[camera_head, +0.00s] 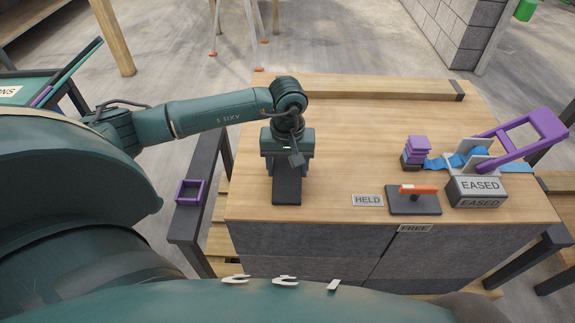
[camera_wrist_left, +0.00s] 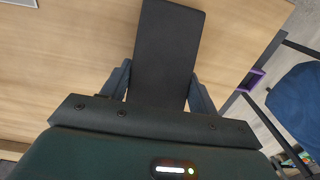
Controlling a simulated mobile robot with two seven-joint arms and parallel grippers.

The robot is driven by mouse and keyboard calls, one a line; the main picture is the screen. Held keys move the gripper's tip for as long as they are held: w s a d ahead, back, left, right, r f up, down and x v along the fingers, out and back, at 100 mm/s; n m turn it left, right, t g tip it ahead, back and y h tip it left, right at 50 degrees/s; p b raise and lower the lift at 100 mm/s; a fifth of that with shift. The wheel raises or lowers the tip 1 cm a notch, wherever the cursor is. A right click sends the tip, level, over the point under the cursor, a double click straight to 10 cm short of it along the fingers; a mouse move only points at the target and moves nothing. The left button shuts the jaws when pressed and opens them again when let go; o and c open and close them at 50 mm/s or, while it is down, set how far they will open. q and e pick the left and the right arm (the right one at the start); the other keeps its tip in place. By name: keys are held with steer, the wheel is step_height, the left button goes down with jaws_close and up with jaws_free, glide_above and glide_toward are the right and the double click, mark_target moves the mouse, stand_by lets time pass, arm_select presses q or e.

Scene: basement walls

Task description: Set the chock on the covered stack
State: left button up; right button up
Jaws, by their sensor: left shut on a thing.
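My left gripper (camera_head: 287,165) is shut on a dark, flat, oblong block, which I take as the chock (camera_head: 287,190). In the left wrist view, the chock (camera_wrist_left: 166,50) sticks out from between the two fingers (camera_wrist_left: 165,90). It is over the left part of a wide wooden top; I cannot tell whether it touches the wood. This wooden top (camera_head: 340,130) lies over grey blocks (camera_head: 300,240), which I take as the covered stack. My right gripper is not in view.
A ratchet with a purple handle (camera_head: 520,140) and blue strap stands at the right by blocks marked EASED (camera_head: 478,190). Near it are small purple pads (camera_head: 417,148), a dark plate with an orange lever (camera_head: 415,190) and a HELD label (camera_head: 367,200). A wooden beam (camera_head: 370,88) lies along the back. The middle is clear.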

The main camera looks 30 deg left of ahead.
arm_select(q)
steer(key=shift+r, duration=0.1)
steer(key=shift+f, duration=0.2)
steer(key=o, duration=1.3)
steer(key=shift+r, duration=0.15)
